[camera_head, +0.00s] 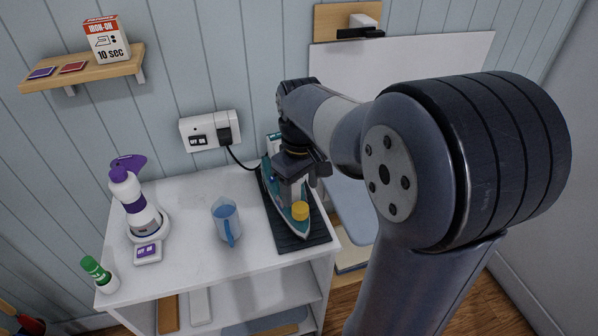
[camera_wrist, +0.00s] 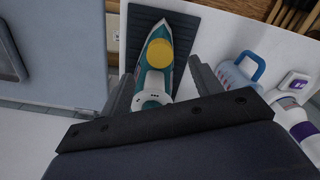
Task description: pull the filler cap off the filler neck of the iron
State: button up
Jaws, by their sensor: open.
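The teal and white iron (camera_head: 284,195) lies on a dark ribbed mat (camera_head: 316,232) at the right side of the white cabinet top. A round yellow filler cap (camera_head: 300,210) sits near the iron's front end. In the wrist view the yellow cap (camera_wrist: 159,54) is beyond my fingertips, roughly midway between them, with the iron's teal body (camera_wrist: 153,80) below and around it. My gripper (camera_wrist: 157,78) is open and empty, its two fingers on either side of the iron in that view. In the head view my gripper and arm hide part of the iron. The filler neck is hidden.
A blue measuring jug (camera_head: 227,222) stands left of the mat. A purple and white device (camera_head: 137,205) and a green-capped bottle (camera_head: 100,274) stand further left. A wall socket (camera_head: 210,131) with a black plug and cord is behind. A shelf (camera_head: 82,71) hangs upper left.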

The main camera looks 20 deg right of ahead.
aim_at(300, 207)
jog(key=shift+f, duration=2.75)
jog(key=shift+c, duration=0.3)
jog(key=c, duration=1.1)
